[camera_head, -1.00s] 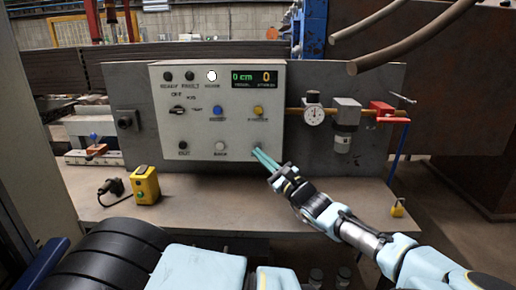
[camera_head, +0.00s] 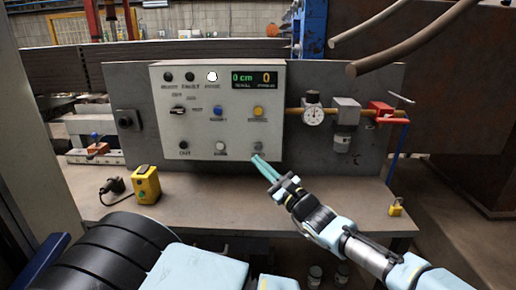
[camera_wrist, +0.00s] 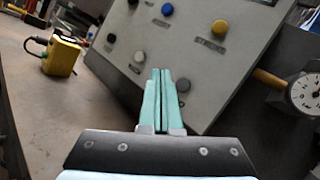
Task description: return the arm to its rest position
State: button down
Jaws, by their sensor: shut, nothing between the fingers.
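My gripper (camera_head: 262,165) has pale green fingers, which are shut with nothing between them. In the head view it is in front of the lower right of the control panel (camera_head: 215,130), just below a grey button (camera_head: 258,146). The fingers also show in the wrist view (camera_wrist: 161,85), pointing at the panel with the grey button (camera_wrist: 183,85) just right of the tips. A small gap from the panel seems to be there, but I cannot tell exactly. My arm reaches in from the lower right.
The bench (camera_head: 200,204) holds a yellow box (camera_head: 146,184) with a black plug (camera_head: 113,187) at the left. A gauge (camera_head: 313,115) and a red-handled valve (camera_head: 381,109) stand right of the panel. A yellow padlock (camera_head: 395,208) is at the bench's right. The bench middle is clear.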

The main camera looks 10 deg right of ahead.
jog(key=s+a+f+n+g+y, duration=0.1)
jog(key=a+f+n+g, duration=0.25)
jog(key=a, duration=0.35)
jog(key=s+a+f+n+g+y, duration=0.1)
jog(key=a+f+n+g, duration=0.3)
jog(key=a, duration=0.3)
jog(key=s+a+f+n+g+h, duration=0.3)
jog(key=s+a+f+n+g, duration=0.25)
jog(key=s+g, duration=0.35)
notch_tip(320, 180, up, 14)
jog(key=d+n+h, duration=0.2)
jog(key=n+h, duration=0.7)
jog(key=h, duration=0.1)
jog(key=shift+s+d+r+n+h, duration=0.15)
jog(key=shift+s+d+n+h, duration=0.15)
jog(key=shift+n+h, duration=0.1)
